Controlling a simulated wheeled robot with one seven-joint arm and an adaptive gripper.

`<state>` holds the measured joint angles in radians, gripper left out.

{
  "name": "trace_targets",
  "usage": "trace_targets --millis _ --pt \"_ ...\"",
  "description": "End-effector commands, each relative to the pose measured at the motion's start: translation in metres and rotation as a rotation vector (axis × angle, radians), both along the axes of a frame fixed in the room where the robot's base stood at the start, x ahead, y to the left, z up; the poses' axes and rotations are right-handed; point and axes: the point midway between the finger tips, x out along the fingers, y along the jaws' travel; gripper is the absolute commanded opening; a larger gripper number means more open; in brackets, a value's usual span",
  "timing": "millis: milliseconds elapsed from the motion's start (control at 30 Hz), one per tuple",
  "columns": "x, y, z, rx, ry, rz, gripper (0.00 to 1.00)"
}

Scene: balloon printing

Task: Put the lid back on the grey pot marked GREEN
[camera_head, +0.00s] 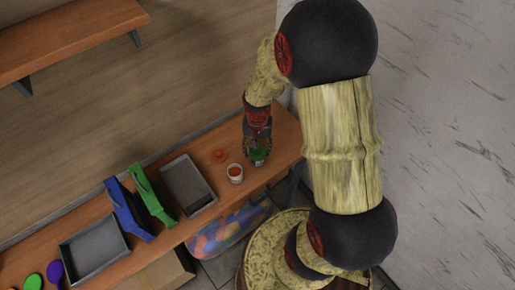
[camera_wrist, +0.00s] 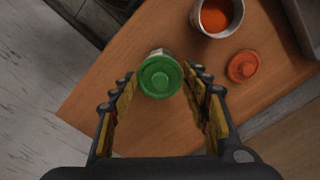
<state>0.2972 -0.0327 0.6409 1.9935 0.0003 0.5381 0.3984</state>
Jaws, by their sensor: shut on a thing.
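The green lid (camera_wrist: 160,75) is at the fingertips of my gripper (camera_wrist: 160,82), which is shut on it near the end of the wooden bench. A pale grey rim of the pot (camera_wrist: 157,52) shows just past the lid's far edge in the wrist view. The lid covers most of this pot, and its marking is hidden. I cannot tell whether the lid is seated on it. In the head view my gripper (camera_head: 258,146) points down at the green lid (camera_head: 258,154).
An open pot with orange contents (camera_wrist: 215,15) stands close by, with an orange lid (camera_wrist: 242,66) lying beside it. Grey trays (camera_head: 188,185), a green tool (camera_head: 152,193) and a blue tool (camera_head: 128,210) lie farther left. The bench edge (camera_wrist: 85,85) is near.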

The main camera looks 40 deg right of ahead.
Motion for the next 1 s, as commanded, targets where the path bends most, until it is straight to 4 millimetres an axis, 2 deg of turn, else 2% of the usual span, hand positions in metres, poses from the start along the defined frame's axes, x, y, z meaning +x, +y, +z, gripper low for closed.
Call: trace_targets --millis 267,300,633,867,1000 --pt "0.0001 -0.0001 0.0 0.0 0.0 0.0 0.39" --pt "0.0001 -0.0001 0.0 0.0 0.0 0.0 0.48" --pt "0.0 0.0 0.0 0.0 0.0 0.0 0.67" --pt "0.0 0.0 0.0 0.0 0.0 0.0 0.68" --pt "0.0 0.0 0.0 0.0 0.0 0.0 0.76"
